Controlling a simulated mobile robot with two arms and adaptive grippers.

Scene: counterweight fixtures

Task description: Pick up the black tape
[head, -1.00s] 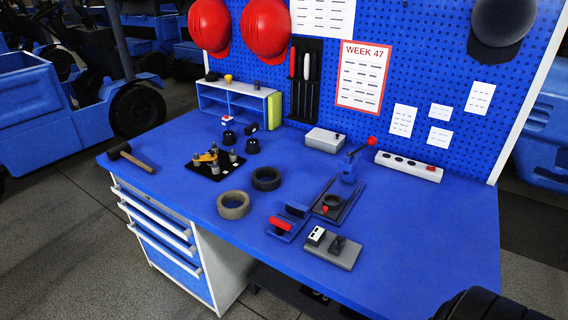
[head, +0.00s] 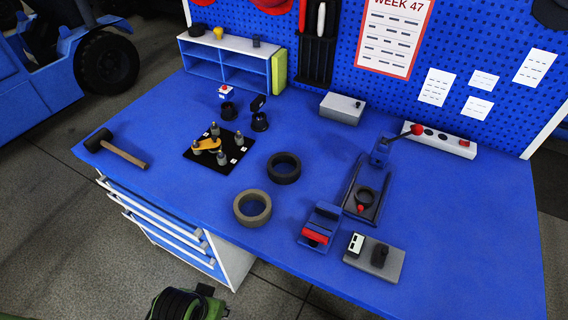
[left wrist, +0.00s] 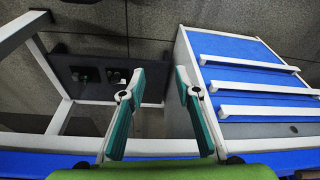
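The black tape (head: 284,168), a dark ring, lies flat on the blue workbench top (head: 330,150) near its middle in the head view. A grey-brown ring of similar size (head: 252,208) lies just in front and to the left of it, apart from it. My left gripper (left wrist: 160,72) shows in the left wrist view with its two teal-padded fingers apart and nothing between them. It faces the bench's drawer side and the floor; the tape is not in that view. In the head view only a green and black part of my arm shows at the bottom edge. My right gripper is not in view.
A mallet (head: 121,149), a black plate with several weights (head: 213,148), a blue and red fixture (head: 319,227), a lever press (head: 368,189) and a grey block (head: 374,258) stand around the rings. White-handled drawers (left wrist: 245,70) are close right of my left gripper.

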